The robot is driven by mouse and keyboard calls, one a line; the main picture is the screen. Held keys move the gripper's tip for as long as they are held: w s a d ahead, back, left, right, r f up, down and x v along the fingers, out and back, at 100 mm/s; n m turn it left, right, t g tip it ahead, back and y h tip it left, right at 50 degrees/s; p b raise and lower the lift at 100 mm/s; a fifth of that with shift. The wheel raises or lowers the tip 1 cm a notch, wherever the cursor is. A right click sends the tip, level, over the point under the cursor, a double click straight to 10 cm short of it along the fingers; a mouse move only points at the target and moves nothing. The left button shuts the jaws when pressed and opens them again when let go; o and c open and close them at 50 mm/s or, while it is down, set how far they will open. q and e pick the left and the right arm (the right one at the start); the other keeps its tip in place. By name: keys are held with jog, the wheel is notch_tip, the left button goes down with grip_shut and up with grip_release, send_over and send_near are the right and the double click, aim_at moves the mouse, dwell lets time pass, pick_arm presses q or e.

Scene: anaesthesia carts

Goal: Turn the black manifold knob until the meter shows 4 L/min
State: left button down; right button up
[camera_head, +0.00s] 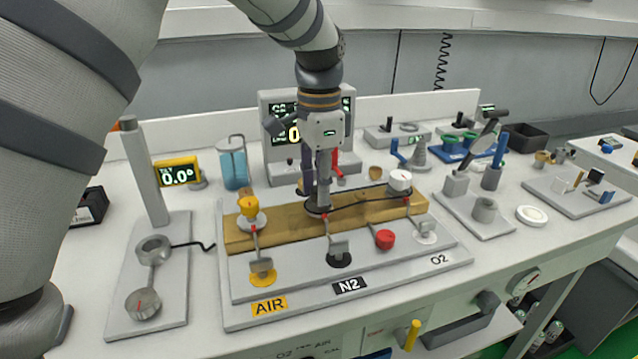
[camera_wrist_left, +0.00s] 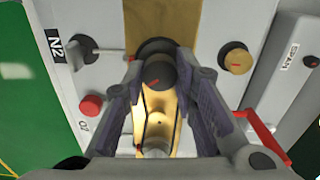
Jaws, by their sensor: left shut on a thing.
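The black manifold knob (camera_wrist_left: 158,73) sits between the two fingers of my left gripper (camera_wrist_left: 155,100) in the left wrist view, with a short red mark on its face. In the head view my left gripper (camera_head: 318,205) points down at the brass manifold block (camera_head: 270,230) and is shut on the knob, which it mostly hides. A grey meter (camera_head: 268,105) with green digits stands behind the gripper. The gripper covers part of its screen; a 0 shows, but I cannot read the full value. My right gripper is not in view.
A yellow knob (camera_head: 249,207) and a white knob (camera_head: 399,180) stand on the manifold, a red knob (camera_head: 385,239) in front. A small yellow display (camera_head: 177,174) reads 0.0. A blue jar (camera_head: 233,165) and a grey post (camera_head: 145,175) stand left.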

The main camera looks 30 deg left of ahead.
pick_arm(q)
jog(key=n, duration=1.1)
jog(key=shift+n, duration=0.5)
dwell(0.3)
jog(key=c, duration=1.3)
grip_release()
notch_tip(320, 180, up, 12)
